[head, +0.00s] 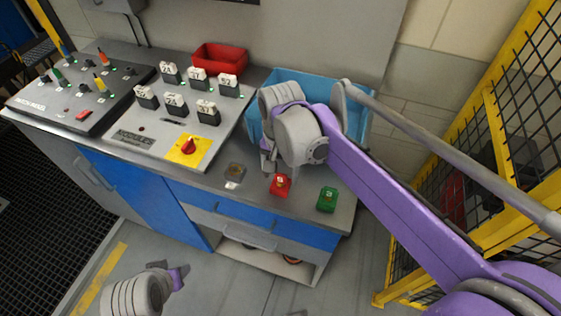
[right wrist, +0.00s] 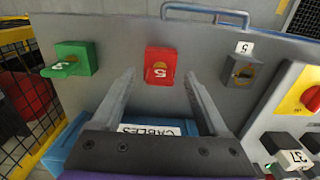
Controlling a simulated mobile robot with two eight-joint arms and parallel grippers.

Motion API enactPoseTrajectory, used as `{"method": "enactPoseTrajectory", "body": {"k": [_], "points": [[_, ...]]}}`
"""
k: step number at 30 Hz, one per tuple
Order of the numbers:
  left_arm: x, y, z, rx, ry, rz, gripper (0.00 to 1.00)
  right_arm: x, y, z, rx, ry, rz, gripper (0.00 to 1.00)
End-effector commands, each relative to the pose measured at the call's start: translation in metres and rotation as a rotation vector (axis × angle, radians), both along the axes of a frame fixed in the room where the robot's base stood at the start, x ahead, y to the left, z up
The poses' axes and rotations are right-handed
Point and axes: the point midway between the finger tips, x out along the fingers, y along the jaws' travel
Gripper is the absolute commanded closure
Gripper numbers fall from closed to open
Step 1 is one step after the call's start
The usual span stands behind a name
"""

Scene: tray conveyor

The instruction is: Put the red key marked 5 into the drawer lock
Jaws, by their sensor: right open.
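The red key marked 5 (head: 280,185) sits on the grey counter near its front edge. It also shows in the right wrist view (right wrist: 160,63), in the picture between my fingertips. My right gripper (head: 274,168) is open and empty, just behind the key; I see no contact. A grey block with a brass-coloured round face (head: 235,170), apparently the lock, is left of the key in the head view, with a white tag marked 5 (head: 232,184) beside it. It also shows in the right wrist view (right wrist: 240,74). My left gripper (head: 178,278) is low at the left, its fingers unclear.
A green key (head: 327,200) stands right of the red one. A blue bin (head: 358,118) labelled CABLES is behind my right gripper. A panel with switches and a red knob (head: 188,146) and a red tray (head: 220,56) are left. A yellow mesh fence (head: 490,150) is right.

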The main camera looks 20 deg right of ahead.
Motion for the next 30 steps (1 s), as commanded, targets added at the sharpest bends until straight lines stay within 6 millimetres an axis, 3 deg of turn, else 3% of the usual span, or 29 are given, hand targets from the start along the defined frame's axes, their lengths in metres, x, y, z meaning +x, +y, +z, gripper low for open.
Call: {"method": "enactPoseTrajectory", "body": {"k": [4,13,26,30], "points": [[-0.0002,0.0,-0.001,0.0,0.0,0.0,0.5,-0.0001,-0.0001,-0.0098,0.0,0.0,0.0,0.22],[-0.0002,0.0,-0.001,0.0,0.0,0.0,0.5,-0.0001,-0.0001,-0.0114,0.0,0.0,0.0,0.22],[-0.0002,0.0,-0.001,0.0,0.0,0.0,0.5,-0.0001,0.0,-0.0112,0.0,0.0,0.001,1.0],[-0.0001,0.0,-0.0008,0.0,0.0,0.0,0.5,-0.0001,0.0,-0.011,0.0,0.0,0.001,1.0]]}}
